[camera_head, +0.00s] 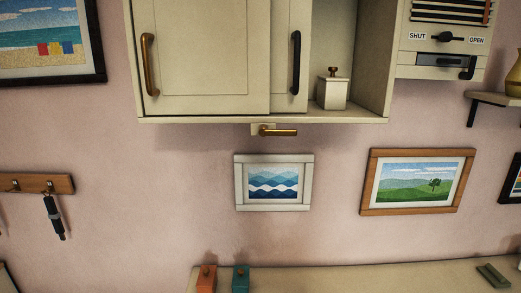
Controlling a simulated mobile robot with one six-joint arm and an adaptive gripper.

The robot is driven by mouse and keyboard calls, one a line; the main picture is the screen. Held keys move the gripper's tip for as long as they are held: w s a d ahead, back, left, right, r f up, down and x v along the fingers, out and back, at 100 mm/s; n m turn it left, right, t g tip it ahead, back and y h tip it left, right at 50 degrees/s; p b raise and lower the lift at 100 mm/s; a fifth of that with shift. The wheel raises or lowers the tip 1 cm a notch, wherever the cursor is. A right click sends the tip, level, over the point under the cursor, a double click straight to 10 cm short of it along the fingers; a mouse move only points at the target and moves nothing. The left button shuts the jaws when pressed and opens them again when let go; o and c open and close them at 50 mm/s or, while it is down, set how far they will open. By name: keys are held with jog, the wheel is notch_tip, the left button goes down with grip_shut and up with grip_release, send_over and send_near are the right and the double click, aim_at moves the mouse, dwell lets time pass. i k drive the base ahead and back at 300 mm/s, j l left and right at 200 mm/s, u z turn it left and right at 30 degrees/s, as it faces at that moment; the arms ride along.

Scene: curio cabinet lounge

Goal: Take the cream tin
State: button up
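A cream tin (332,93) with a square body, a lid and a small brown knob stands upright in the wall cabinet (205,119). It is in the open section at the cabinet's right, close to the edge of a door panel with a black handle (295,62). Another cabinet panel with a brass handle (149,65) covers the left part, and what is behind the panels is hidden. My gripper is not in view.
A brass lever (278,132) sits under the cabinet. A panel marked SHUT and OPEN (445,38) adjoins its right side. Below, an orange tin (206,280) and a teal tin (240,279) stand on a cream surface (350,281) with a green object (493,275); its middle is clear.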

aim_at(331, 96)
jog(key=l+u, duration=0.1)
jog(key=u, duration=0.6)
jog(key=l+u, duration=0.2)
jog(key=l, duration=0.25)
jog(key=l+u, duration=0.25)
jog(key=l, duration=0.15)
jog(key=l+u, duration=0.2)
jog(key=l, duration=0.25)
jog(key=k+l+u, duration=0.2)
jog(key=l, duration=0.2)
jog(key=l+u, duration=0.25)
jog(key=l, duration=0.15)
jog(key=k+l+u, duration=0.2)
jog(key=l, duration=0.15)
jog(key=i+l+z, duration=0.5)
jog(key=j+z, duration=0.4)
jog(key=j, duration=0.55)
